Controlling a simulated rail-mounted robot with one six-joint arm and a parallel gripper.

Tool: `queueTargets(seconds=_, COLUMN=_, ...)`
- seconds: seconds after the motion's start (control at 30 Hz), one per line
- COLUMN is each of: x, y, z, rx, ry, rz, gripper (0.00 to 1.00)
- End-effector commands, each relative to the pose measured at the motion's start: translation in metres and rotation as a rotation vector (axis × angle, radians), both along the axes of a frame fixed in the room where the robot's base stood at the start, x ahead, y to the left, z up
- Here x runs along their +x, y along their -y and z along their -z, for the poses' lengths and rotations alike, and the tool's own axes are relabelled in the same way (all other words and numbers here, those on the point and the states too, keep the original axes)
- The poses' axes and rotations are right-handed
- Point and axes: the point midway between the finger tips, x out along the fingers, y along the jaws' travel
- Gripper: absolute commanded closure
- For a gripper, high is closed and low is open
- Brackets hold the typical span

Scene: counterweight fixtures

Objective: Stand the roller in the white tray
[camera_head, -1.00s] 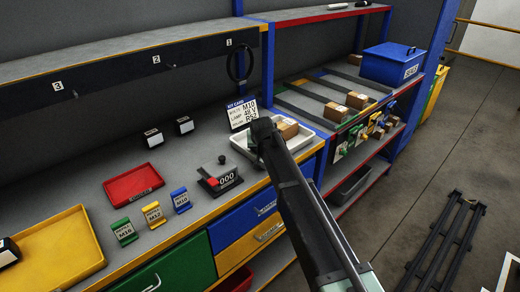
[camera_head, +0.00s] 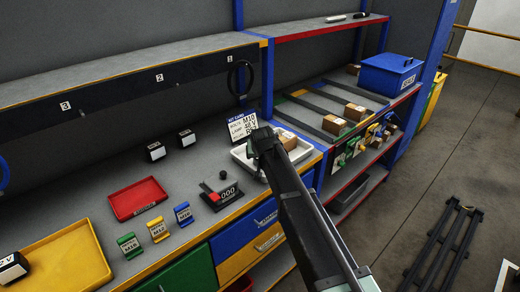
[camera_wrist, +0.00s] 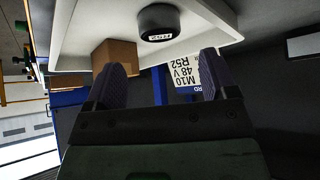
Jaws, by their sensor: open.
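The white tray (camera_head: 240,155) stands at the right end of the counter; its pale floor and rim also fill the top of the wrist view (camera_wrist: 85,30). In the wrist view a short black roller (camera_wrist: 160,22) with a white label sits upright in the tray, its label text too small to read surely. A brown cardboard box (camera_wrist: 115,54) is in the tray beside it. My gripper (camera_wrist: 163,75) is open, its two fingers apart with nothing between them, and clear of the roller. In the head view my gripper (camera_head: 262,140) is over the tray and hides the roller.
A kit card (camera_head: 242,125) reading M10, 48 V, R52 stands behind the tray. A scale-like device (camera_head: 222,196), a red tray (camera_head: 137,198), several coloured brackets (camera_head: 158,229) and a yellow tray (camera_head: 65,265) lie left. Shelves with boxes (camera_head: 335,124) are on the right.

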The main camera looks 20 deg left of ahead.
Motion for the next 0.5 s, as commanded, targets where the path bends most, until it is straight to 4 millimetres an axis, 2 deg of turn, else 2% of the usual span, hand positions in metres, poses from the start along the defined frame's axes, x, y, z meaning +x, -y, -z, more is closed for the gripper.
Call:
queueTargets(seconds=0.03, x=-0.011, y=0.005, z=-0.024, rx=0.000, ry=0.000, rz=0.000, gripper=0.21)
queueTargets(seconds=0.17, x=-0.028, y=0.013, z=-0.045, rx=0.000, ry=0.000, rz=0.000, gripper=0.21)
queueTargets(seconds=0.27, x=-0.033, y=0.015, z=-0.049, rx=0.001, ry=0.000, rz=0.001, gripper=0.21)
queueTargets(seconds=0.5, x=-0.034, y=0.018, z=-0.046, rx=0.000, ry=-0.002, rz=0.002, gripper=0.21)
